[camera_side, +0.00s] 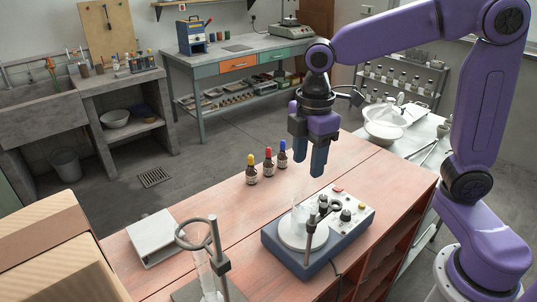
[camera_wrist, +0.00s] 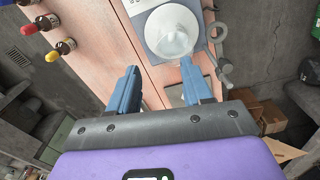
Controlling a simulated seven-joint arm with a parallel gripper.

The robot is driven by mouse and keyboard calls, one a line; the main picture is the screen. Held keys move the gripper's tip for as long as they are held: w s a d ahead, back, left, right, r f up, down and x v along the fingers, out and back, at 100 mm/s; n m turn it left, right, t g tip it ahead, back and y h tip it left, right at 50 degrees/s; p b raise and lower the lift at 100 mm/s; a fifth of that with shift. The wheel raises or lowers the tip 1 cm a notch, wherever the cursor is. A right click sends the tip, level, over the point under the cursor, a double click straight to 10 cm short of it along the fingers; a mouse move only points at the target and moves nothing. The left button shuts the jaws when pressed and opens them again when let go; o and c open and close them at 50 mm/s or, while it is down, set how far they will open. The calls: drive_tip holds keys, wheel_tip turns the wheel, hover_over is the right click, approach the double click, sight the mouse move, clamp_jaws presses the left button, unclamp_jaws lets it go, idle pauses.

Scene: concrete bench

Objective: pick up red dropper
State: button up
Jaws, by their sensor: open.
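The red dropper (camera_side: 268,163) is a small dark bottle with a red top, upright on the reddish bench. It stands between the yellow dropper (camera_side: 251,169) and the blue dropper (camera_side: 283,154). In the wrist view the red dropper (camera_wrist: 47,23) is at the upper left, beside the yellow dropper (camera_wrist: 65,47); the blue one (camera_wrist: 24,2) is cut off by the top edge. My gripper (camera_side: 308,167) hangs above the bench, to the right of the droppers in the side view. In the wrist view my gripper (camera_wrist: 160,68) has its blue fingers apart, with nothing between them.
A stirrer (camera_side: 285,258) with a clear glass vessel (camera_side: 299,215) stands to the front of my gripper. A ring stand (camera_side: 217,245) and a white box (camera_side: 153,236) are at the front left. Bare bench (camera_side: 215,205) lies left of the droppers.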

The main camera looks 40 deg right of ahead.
drive_tip(key=w+d+r+n, duration=0.2)
drive_tip(key=w+d+n, duration=0.1)
drive_tip(key=w, duration=1.3)
drive_tip(key=n, duration=0.2)
hover_over(269, 148)
drive_tip(key=f, duration=1.2)
drive_tip(key=shift+s+a+f, duration=0.1)
drive_tip(key=shift+s+a, duration=0.05)
drive_tip(key=shift+s, duration=0.2)
drive_tip(key=shift+w+f, duration=0.2)
drive_tip(key=shift+f, duration=1.15)
drive_tip(key=shift+w+f, duration=0.2)
drive_tip(key=shift+f, duration=1.15)
drive_tip(key=c, duration=0.7)
